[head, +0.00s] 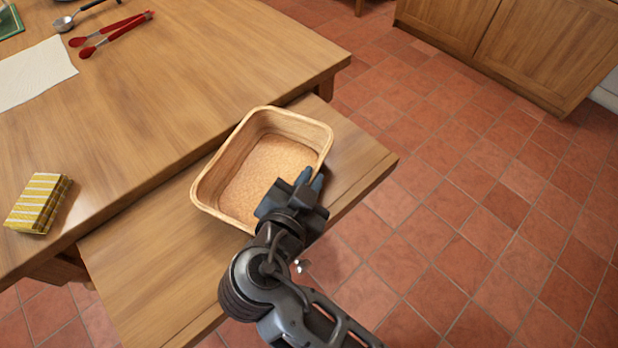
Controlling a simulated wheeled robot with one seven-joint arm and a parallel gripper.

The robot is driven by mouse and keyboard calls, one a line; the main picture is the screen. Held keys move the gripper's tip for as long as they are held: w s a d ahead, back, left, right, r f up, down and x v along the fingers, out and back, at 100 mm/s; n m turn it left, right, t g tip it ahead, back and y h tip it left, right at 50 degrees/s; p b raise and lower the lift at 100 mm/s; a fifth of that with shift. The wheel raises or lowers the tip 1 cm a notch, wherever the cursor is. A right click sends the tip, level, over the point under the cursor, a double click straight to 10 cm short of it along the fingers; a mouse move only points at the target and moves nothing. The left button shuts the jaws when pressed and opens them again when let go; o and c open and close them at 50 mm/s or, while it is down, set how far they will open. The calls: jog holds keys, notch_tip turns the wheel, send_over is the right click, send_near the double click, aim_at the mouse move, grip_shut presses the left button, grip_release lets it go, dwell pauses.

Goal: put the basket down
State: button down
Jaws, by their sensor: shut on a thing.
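The basket (224,166) is a tan, rounded rectangular tub, open at the top, and it looks empty. It appears over the lower wooden surface (150,275) beside the large table. Whether its base touches that surface I cannot tell. My gripper (306,184) is at the basket's near right rim and is shut on it. The gripper and wrist hide part of that side of the basket.
The large wooden table (180,80) holds a yellow striped sponge or cloth (38,203), a white cloth (32,74), red-handled tongs (112,33) and a ladle (75,16). Red tile floor (470,210) is open at right. A wooden cabinet (520,45) stands at the back.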

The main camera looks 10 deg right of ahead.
jog(key=shift+f, duration=0.1)
jog(key=c, duration=1.2)
grip_release()
jog(key=shift+o, duration=0.2)
jog(key=v, duration=1.2)
